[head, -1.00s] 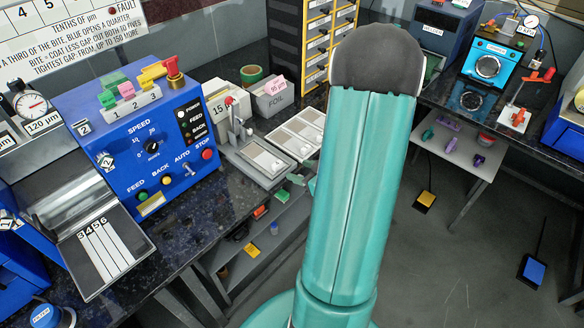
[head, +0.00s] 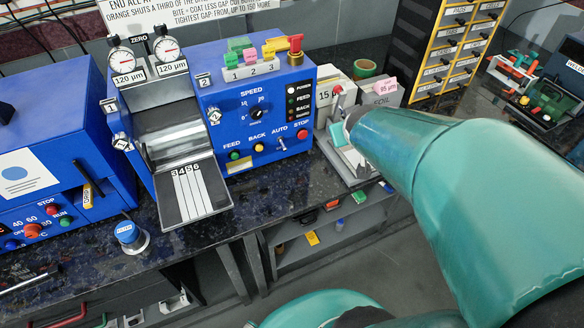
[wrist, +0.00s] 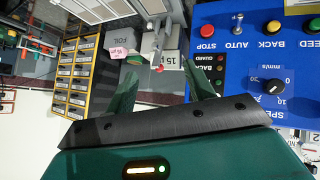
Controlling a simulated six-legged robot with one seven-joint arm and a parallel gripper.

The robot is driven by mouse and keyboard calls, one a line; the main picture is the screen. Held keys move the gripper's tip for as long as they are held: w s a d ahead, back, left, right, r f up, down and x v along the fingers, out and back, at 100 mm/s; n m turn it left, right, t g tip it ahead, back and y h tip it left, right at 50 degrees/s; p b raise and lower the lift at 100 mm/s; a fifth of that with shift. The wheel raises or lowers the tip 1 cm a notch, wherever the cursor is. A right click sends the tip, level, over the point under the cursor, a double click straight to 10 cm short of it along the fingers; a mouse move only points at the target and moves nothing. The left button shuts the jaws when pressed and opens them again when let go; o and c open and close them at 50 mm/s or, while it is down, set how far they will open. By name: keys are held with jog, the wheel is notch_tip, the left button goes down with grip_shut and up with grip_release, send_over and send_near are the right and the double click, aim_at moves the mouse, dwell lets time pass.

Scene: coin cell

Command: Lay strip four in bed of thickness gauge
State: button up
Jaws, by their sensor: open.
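Strip four (head: 190,194) lies second from the left among several pale strips, labelled 3 to 6, on the grey tray (head: 168,207) in front of the blue roller machine. The thickness gauge (head: 336,112), with a red knob on top, stands right of that machine. My arm and gripper hide part of its base and bed. The gauge also shows in the wrist view (wrist: 155,47), upside down beyond the fingers. My gripper (wrist: 162,70) is open with nothing between its fingers. In the head view its teal finger (head: 343,158) appears in front of the gauge.
The blue roller machine (head: 250,105) has knobs, buttons and coloured clips on top. A pink-tagged foil box (head: 387,92) stands behind the gauge, near a yellow drawer cabinet (head: 445,50). A blue-capped round object (head: 128,234) sits at the counter's front, left of the tray.

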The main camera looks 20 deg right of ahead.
jog(key=s+a+r+g+y, duration=0.1)
jog(key=s+a+r+y, duration=0.1)
jog(key=s+a, duration=0.4)
jog(key=s+a+r+n+g+y, duration=0.1)
jog(key=s+a, duration=0.5)
jog(key=a, duration=0.7)
jog(key=shift+r+g+y, duration=0.5)
jog(key=shift+r+y, duration=0.3)
jog(key=shift+r, duration=0.05)
